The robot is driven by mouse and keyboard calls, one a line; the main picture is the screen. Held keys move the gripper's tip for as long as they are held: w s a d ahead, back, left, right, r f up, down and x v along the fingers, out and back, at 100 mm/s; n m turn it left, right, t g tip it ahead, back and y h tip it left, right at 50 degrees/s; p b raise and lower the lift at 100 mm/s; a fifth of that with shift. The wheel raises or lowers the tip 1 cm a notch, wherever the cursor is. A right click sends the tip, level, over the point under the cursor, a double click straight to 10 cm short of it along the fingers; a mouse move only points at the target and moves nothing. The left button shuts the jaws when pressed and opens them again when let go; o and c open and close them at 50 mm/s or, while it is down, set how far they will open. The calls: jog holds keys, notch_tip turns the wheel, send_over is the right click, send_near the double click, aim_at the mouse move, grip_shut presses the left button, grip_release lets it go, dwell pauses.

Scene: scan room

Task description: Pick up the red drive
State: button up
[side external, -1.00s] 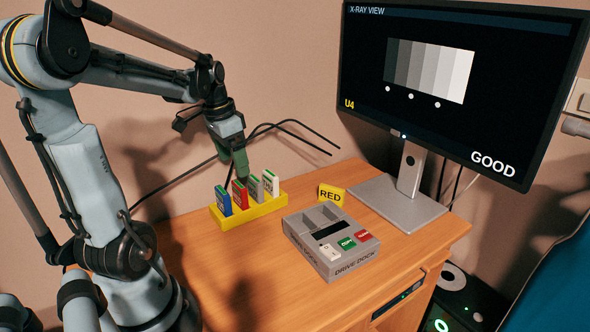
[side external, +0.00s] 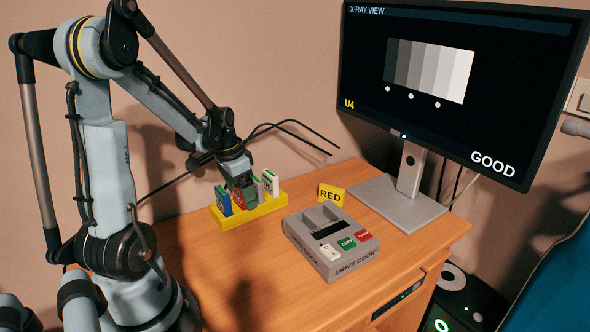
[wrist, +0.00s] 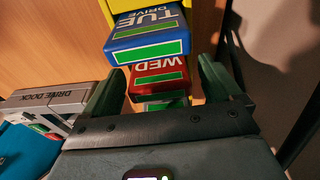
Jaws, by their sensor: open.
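The red drive (wrist: 158,76), labelled WED, stands upright in the yellow rack (side external: 262,211). In the side view it is mostly hidden by my gripper (side external: 245,196). In the wrist view my gripper (wrist: 161,84) is open, with one green finger on each side of the red drive and a visible gap at its sides. I cannot tell how deep the fingertips reach. The blue drive (wrist: 146,36), labelled TUE, stands beside the red one. A grey drive, partly hidden, is on its other side.
A white drive (side external: 270,182) stands at the rack's right end. The drive dock (side external: 318,256) sits in front on the desk, with a yellow RED sign (side external: 331,195) behind it. The monitor (side external: 455,90) stands at the right. The desk's front left is clear.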

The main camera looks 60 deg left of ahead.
jog(key=shift+f, duration=0.2)
jog(key=shift+c, duration=0.4)
jog(key=c, duration=1.1)
jog(key=shift+r, duration=0.1)
